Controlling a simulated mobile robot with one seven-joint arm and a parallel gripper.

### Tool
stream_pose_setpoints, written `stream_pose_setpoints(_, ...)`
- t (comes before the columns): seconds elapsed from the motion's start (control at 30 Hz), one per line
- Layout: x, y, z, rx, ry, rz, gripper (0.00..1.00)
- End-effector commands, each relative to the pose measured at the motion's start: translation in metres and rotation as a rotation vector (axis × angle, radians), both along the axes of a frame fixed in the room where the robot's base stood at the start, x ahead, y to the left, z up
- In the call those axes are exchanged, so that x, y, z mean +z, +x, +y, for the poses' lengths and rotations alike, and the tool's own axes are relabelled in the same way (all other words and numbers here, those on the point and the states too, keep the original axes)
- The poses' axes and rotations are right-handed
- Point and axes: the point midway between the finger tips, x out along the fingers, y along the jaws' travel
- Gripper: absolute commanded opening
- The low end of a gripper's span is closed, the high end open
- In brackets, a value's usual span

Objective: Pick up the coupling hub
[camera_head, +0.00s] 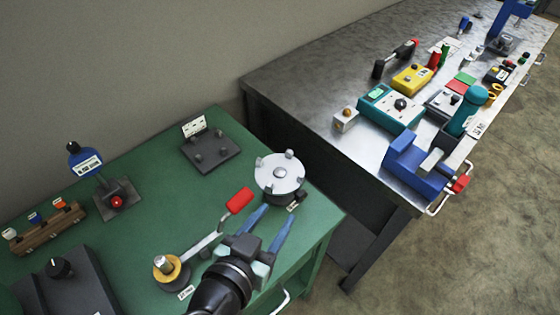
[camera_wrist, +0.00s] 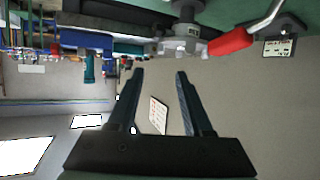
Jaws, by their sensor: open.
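A silver round disc with several upright lugs, which looks like the coupling hub (camera_head: 280,174), sits near the right edge of the green table in the head view. A small tag lies at its front. In the wrist view a grey metal part that seems to be the hub (camera_wrist: 185,46) shows at the top, beyond the fingertips. My gripper (camera_head: 275,212) is open, with two blue fingers spread and pointing toward the disc. In the head view it appears just in front of the disc. In the wrist view the space between the fingers (camera_wrist: 160,72) holds nothing.
A red-handled lever (camera_head: 240,200) on a brass-topped post (camera_head: 165,266) stands close left of my gripper. A dark pegged plate (camera_head: 211,152) lies behind it. A blue-topped stand (camera_head: 85,160) is farther left. A metal bench (camera_head: 300,85) with a blue vise (camera_head: 415,165) stands right.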

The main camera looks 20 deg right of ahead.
Motion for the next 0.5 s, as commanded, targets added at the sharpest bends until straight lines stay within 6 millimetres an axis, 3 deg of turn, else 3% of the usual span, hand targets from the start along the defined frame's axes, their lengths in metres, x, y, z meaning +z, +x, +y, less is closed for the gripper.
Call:
stream_pose_setpoints(0.3, -0.020, 0.031, -0.037, -0.008, -0.002, 0.003, 0.50)
stream_pose_setpoints(0.5, -0.028, 0.045, -0.051, -0.004, -0.002, 0.002, 0.50)
